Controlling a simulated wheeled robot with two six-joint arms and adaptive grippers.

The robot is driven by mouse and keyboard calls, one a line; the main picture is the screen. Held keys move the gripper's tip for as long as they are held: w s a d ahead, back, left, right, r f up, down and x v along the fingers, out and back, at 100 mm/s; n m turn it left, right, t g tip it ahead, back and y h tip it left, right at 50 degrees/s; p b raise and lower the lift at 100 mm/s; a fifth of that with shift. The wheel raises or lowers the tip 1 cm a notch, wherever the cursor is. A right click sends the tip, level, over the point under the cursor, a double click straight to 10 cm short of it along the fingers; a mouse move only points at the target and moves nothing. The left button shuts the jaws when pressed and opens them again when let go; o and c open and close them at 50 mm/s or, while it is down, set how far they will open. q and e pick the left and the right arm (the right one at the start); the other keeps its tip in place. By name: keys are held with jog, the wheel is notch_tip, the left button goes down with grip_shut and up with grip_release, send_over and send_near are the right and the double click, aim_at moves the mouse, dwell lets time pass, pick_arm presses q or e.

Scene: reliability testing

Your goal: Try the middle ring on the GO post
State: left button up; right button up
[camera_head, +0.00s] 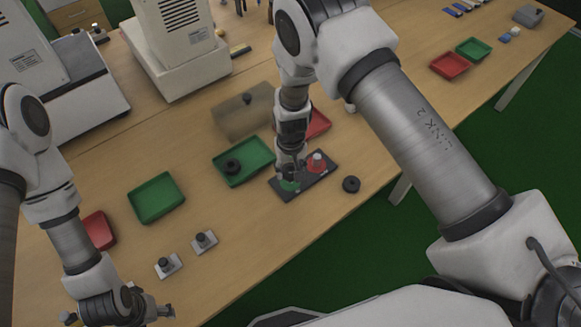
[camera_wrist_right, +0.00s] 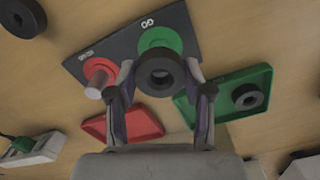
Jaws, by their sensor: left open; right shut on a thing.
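A dark board (camera_head: 324,179) lies on the table with a green disc (camera_wrist_right: 158,39) marked GO and a red disc (camera_wrist_right: 102,68) with a pale post (camera_head: 316,160). My right gripper (camera_head: 289,172) is over the green disc, shut on a black ring (camera_wrist_right: 160,73). The ring hides the GO post, so I cannot tell whether it is around it. Another black ring (camera_head: 351,184) lies on the table right of the board. A third ring (camera_head: 232,167) lies in the green tray (camera_head: 262,158). My left gripper (camera_head: 122,312) is open and empty at the lower left.
A red tray (camera_head: 319,122) sits just behind the board. Another green tray (camera_head: 155,198), a red tray (camera_head: 98,231) and two small blocks with black knobs (camera_head: 204,242) are to the left. White machines (camera_head: 185,45) stand at the back. The front table strip below the board is clear.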

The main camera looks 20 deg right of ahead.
aim_at(291, 176)
pick_arm(q)
jog(key=shift+f, duration=0.2)
pick_arm(e)
jog(key=shift+f, duration=0.25)
pick_arm(q)
jog(key=shift+f+b, duration=0.25)
jog(key=shift+b, duration=0.1)
pick_arm(e)
jog(key=shift+f, duration=0.35)
pick_arm(q)
jog(key=shift+f+b, duration=0.9)
pick_arm(e)
jog(key=shift+f, duration=1.3)
pick_arm(q)
jog(key=shift+r+p, duration=2.9)
pick_arm(e)
jog(key=shift+r, duration=3.4)
jog(key=shift+d, duration=0.1)
